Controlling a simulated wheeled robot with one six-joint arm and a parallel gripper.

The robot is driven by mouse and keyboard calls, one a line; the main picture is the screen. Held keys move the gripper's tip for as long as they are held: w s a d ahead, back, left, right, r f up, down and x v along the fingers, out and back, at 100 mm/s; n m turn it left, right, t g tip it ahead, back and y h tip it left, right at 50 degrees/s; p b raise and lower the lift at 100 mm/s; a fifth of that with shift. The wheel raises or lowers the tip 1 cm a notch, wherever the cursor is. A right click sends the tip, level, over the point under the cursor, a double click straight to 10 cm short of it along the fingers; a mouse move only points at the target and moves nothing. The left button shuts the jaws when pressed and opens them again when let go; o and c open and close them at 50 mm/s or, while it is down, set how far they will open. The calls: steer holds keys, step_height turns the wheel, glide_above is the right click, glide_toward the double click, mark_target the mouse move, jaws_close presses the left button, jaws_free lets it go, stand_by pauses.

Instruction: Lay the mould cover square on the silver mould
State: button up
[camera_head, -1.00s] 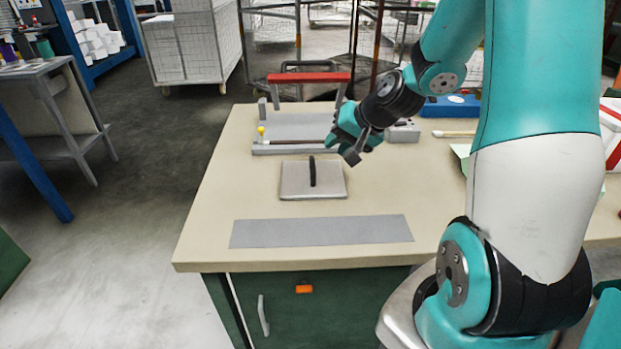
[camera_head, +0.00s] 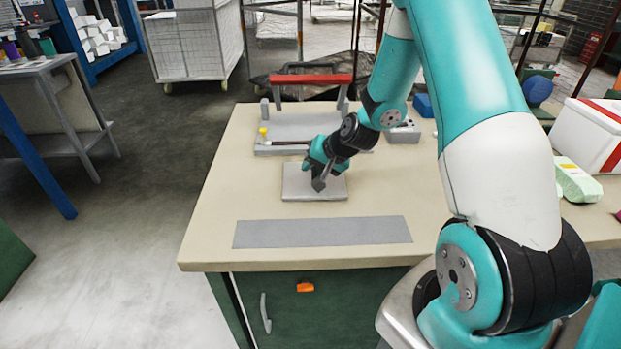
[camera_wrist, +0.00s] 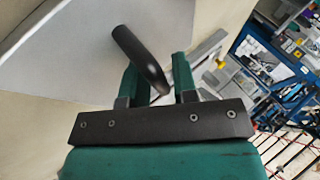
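The mould cover (camera_head: 296,192), a flat pale-grey square plate, lies on the bench behind the grey strip. It also shows in the wrist view (camera_wrist: 75,45). Its black bar handle (camera_wrist: 130,48) rises from the plate; my arm hides it in the head view. My gripper (camera_head: 320,186) is low over the cover. In the wrist view my gripper (camera_wrist: 160,80) is open, with the handle's near end between its two fingers. I cannot tell whether they touch it. No separate silver mould can be made out with certainty.
A grey press (camera_head: 290,125) with a red bar (camera_head: 312,79) stands at the back of the bench. A flat grey strip (camera_head: 322,232) lies near the front edge. A white box with red bands (camera_head: 588,135) and a pale green carton (camera_head: 577,183) are at the right.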

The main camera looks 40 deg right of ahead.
jaws_close()
steer(key=shift+r, duration=0.1)
